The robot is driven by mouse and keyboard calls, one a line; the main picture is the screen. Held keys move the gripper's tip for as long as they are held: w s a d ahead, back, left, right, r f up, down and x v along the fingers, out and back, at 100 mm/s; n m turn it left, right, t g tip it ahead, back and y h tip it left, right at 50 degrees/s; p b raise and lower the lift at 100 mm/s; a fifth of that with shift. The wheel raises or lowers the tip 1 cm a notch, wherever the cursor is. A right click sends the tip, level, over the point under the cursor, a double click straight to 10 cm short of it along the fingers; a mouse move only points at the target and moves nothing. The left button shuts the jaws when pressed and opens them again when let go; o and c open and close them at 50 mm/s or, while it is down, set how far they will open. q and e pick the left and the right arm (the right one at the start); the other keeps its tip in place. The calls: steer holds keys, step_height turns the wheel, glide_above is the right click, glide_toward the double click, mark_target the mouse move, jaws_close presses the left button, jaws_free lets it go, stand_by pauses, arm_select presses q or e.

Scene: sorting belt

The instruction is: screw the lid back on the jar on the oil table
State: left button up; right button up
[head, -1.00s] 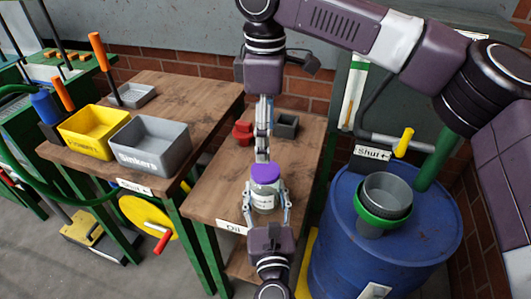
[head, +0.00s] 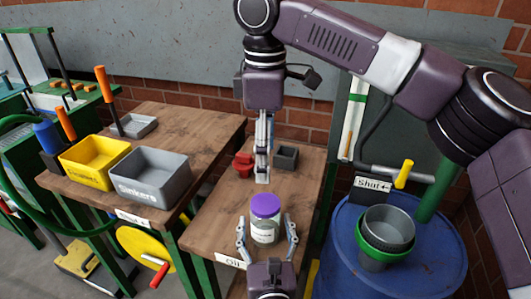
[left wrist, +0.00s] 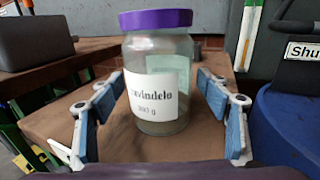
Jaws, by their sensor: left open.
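The glass jar (head: 265,230) stands upright on the wooden oil table (head: 215,225), near its front edge. Its purple lid (head: 265,205) sits level on top; I cannot tell how tight it is. The left wrist view shows the jar (left wrist: 160,90) with a white label and the lid (left wrist: 160,19). My left gripper (head: 266,238) is open, low at the jar's near side, with a finger apart from the glass on each side. My right gripper (head: 262,177) points down behind and above the lid, apart from it. Its fingers are seen edge-on.
A red object (head: 243,165) and a small dark box (head: 286,157) stand farther back on the oil table. A blue barrel (head: 340,255) with a green-rimmed pot (head: 386,232) is at right. Yellow (head: 95,160) and grey (head: 150,172) bins stand on the left table.

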arm_select(q)
steer(key=shift+s, duration=0.1)
steer(key=s, duration=1.1)
steer(key=shift+s+d, duration=0.4)
steer(key=shift+d, duration=0.05)
